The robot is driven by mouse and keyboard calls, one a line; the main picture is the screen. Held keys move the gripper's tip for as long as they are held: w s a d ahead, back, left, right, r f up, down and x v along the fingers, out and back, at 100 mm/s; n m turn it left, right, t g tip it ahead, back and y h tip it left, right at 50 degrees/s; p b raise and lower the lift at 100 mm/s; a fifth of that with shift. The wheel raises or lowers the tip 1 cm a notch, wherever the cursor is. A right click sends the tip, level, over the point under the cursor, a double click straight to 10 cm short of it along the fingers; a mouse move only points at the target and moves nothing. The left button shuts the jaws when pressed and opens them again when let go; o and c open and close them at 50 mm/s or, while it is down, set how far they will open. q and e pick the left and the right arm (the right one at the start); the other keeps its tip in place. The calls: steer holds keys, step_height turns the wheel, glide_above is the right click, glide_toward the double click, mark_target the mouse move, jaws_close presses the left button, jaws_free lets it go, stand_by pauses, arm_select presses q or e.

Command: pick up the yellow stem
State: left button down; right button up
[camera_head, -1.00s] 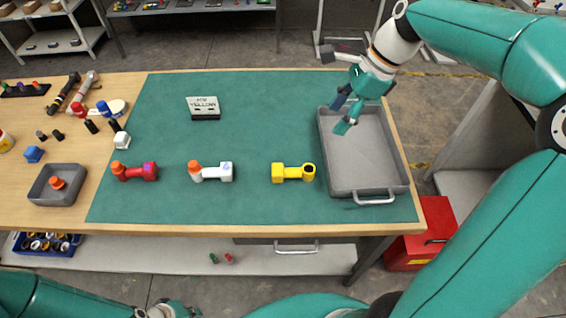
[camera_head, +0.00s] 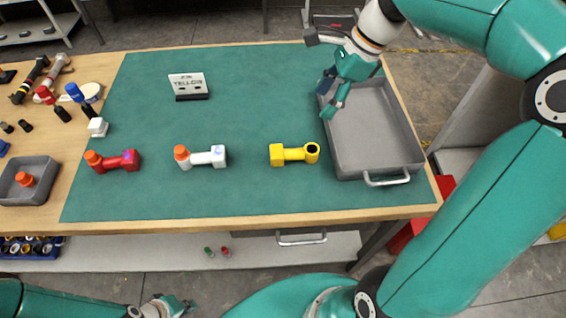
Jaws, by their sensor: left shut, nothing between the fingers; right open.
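The yellow stem (camera_head: 293,154) lies on the green mat, left of the grey tray, with its dark round opening at its right end. My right gripper (camera_head: 327,95) is open and empty, above the mat by the tray's far left corner, beyond the yellow stem and apart from it. My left gripper (camera_head: 172,305) is shut and empty at the bottom edge of the view, low in front of the table. A small sign (camera_head: 188,84) reading "YELLOW" stands at the back of the mat.
A white stem (camera_head: 207,157) and a red stem (camera_head: 121,161), each with an orange cap, lie left of the yellow one. The grey tray (camera_head: 352,158) is empty. A small grey bin (camera_head: 12,188) sits at the left. The mat's middle is clear.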

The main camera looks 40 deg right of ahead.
step_height(320, 180, down, 2)
steer(key=b, duration=0.1)
glide_toward(294, 150)
steer(key=x, duration=0.5)
steer(key=shift+r, duration=0.1)
steer(key=shift+x, duration=2.8)
jaws_close()
